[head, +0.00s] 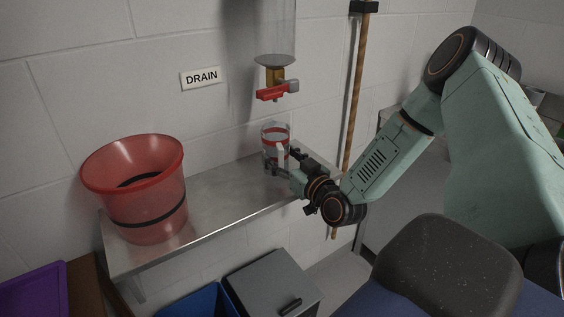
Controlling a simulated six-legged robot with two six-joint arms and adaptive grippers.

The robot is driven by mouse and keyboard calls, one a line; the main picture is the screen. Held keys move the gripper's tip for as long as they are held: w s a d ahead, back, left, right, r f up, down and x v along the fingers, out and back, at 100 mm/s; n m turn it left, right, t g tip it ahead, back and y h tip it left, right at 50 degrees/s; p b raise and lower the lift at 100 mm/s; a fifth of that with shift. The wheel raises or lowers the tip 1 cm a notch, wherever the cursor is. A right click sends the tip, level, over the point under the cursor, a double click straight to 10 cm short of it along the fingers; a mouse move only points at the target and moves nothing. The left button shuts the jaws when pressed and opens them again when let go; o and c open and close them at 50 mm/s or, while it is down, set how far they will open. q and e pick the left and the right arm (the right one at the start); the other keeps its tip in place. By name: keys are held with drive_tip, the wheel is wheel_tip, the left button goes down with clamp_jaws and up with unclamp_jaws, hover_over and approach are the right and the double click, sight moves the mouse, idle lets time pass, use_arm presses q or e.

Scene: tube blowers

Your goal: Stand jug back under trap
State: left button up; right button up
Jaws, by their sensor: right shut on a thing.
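The clear jug (275,137) with red bands stands upright at the right part of the metal shelf, below the trap (275,65). The trap is a clear vertical tube with a brass fitting and a red-handled valve (274,92) at its lower end. There is a gap between the valve and the jug's rim. My right gripper (280,163) comes in from the right and is shut on the jug, low on its side. Its fingers partly hide the jug's lower part, so I cannot tell whether the base touches the shelf. My left gripper is not in view.
A red translucent funnel-topped bucket (150,222) stands on the left of the metal shelf (222,199). A DRAIN sign (201,78) is on the wall. A wooden pole (356,95) stands right of the trap. A grey-lidded bin (272,284) is below. The shelf's middle is clear.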

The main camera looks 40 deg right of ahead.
drive_tip(key=shift+w+r, duration=0.1)
drive_tip(key=shift+s, duration=0.25)
drive_tip(key=o, duration=1.4)
drive_tip(key=shift+w+f, duration=0.2)
drive_tip(key=shift+s+r, duration=0.1)
drive_tip(key=shift+s, duration=0.1)
